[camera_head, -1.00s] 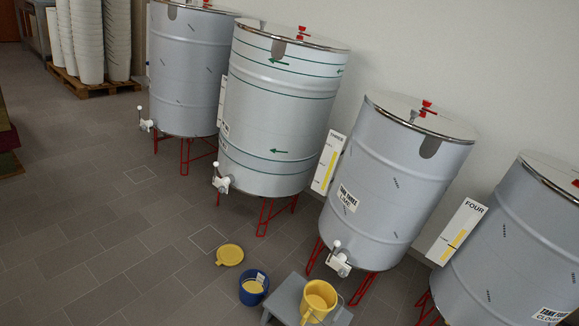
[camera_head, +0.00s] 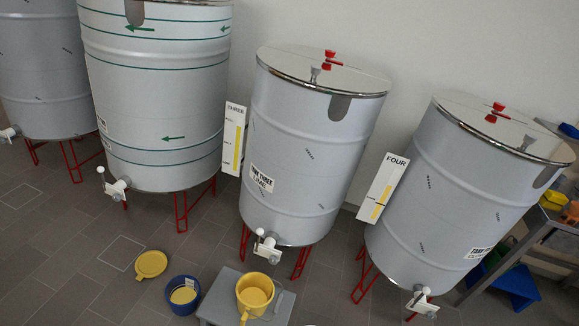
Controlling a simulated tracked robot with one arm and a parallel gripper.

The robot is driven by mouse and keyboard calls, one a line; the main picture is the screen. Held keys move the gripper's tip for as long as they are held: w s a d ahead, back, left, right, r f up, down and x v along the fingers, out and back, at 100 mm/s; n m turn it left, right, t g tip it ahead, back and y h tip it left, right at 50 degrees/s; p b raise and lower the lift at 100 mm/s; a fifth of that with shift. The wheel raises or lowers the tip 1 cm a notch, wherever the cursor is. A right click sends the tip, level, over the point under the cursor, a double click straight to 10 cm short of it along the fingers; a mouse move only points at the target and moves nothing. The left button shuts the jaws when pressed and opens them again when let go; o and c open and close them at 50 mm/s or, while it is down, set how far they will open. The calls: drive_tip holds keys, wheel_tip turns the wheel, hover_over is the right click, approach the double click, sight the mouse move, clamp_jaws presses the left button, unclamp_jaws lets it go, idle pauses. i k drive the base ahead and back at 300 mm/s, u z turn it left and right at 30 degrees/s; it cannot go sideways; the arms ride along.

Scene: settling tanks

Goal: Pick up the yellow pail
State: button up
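The yellow pail (camera_head: 252,300) stands upright on a small grey stool (camera_head: 217,291) at the bottom of the view, below the tap of the tank labelled three. Its open top faces up and shows yellow inside; a thin handle shows at its right side. My gripper cannot be made out in the view.
A blue pail (camera_head: 176,303) and a yellow lid (camera_head: 151,264) are on the tiled floor left of the stool. Tank three (camera_head: 310,150) and tank four (camera_head: 455,200) stand on red legs along the wall. A shelf with coloured items (camera_head: 556,200) is at far right. Floor at lower left is clear.

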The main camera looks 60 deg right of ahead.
sight(255, 291)
drive_tip(key=z, duration=1.3)
drive_tip(key=i, duration=1.05)
